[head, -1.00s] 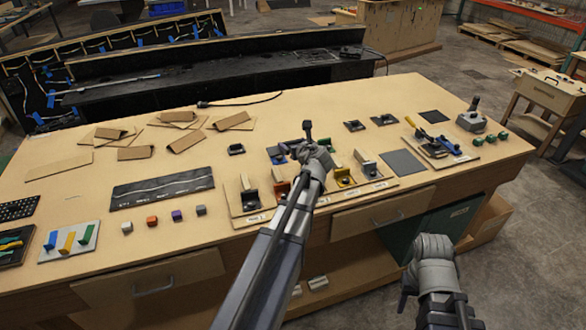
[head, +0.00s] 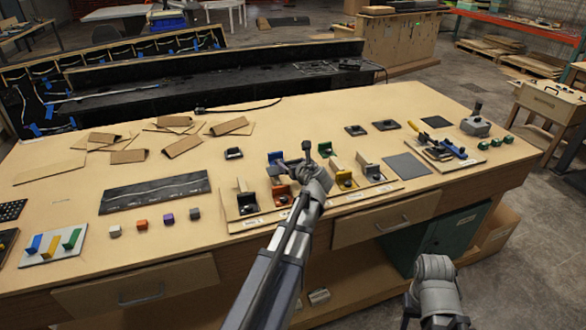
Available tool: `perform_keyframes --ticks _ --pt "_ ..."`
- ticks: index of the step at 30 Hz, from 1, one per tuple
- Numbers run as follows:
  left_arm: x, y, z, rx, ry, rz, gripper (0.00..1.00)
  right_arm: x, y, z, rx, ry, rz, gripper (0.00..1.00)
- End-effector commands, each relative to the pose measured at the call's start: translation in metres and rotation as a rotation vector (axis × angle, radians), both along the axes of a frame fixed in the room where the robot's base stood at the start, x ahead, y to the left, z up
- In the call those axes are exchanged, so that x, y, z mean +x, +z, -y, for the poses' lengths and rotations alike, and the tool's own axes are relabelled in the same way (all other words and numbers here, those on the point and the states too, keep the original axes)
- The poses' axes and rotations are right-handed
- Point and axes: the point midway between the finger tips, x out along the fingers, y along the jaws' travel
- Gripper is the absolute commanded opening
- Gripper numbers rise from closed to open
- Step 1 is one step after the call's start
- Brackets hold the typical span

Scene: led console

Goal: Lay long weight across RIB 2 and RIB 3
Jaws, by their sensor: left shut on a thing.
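A rack board (head: 240,228) near the table's front edge carries several dark upright pieces with coloured blocks and small labels, which are too small to read. I cannot tell which are RIB 2 and RIB 3. My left gripper (head: 305,160) is over the middle of this board, shut on a small dark thing (head: 307,147) that sticks up at its tip. The hand hides most of it, so I cannot tell its full shape or whether it touches the pieces below. My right gripper (head: 411,302) is low in front of the table, away from the board; its jaws do not show clearly.
A dark grey mat (head: 406,165) and a tool board (head: 442,150) lie to the right. A black strip panel (head: 155,192) and several small cubes (head: 168,219) are to the left. Folded cardboard pieces (head: 183,146) lie farther back. The table's back middle is mostly clear.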

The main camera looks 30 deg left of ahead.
Motion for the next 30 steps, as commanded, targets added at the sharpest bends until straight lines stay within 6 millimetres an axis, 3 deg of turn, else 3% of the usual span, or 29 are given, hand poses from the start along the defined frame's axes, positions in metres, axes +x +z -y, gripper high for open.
perform_keyframes --ticks 21,22,25,30 --pt "0.000 -0.010 0.000 0.001 0.000 0.000 0.00 0.000 -0.010 0.000 0.000 0.000 0.000 0.50" --pt "0.000 -0.011 0.000 0.000 0.000 0.000 0.90 0.000 -0.011 0.000 0.000 0.000 0.000 0.50" --pt "0.000 -0.010 0.000 0.000 0.000 0.000 1.00 0.000 -0.011 0.000 0.000 0.000 0.000 0.50" --pt "0.000 -0.010 0.000 0.000 0.000 0.000 1.00 0.000 -0.011 0.000 0.000 0.000 0.000 0.50"
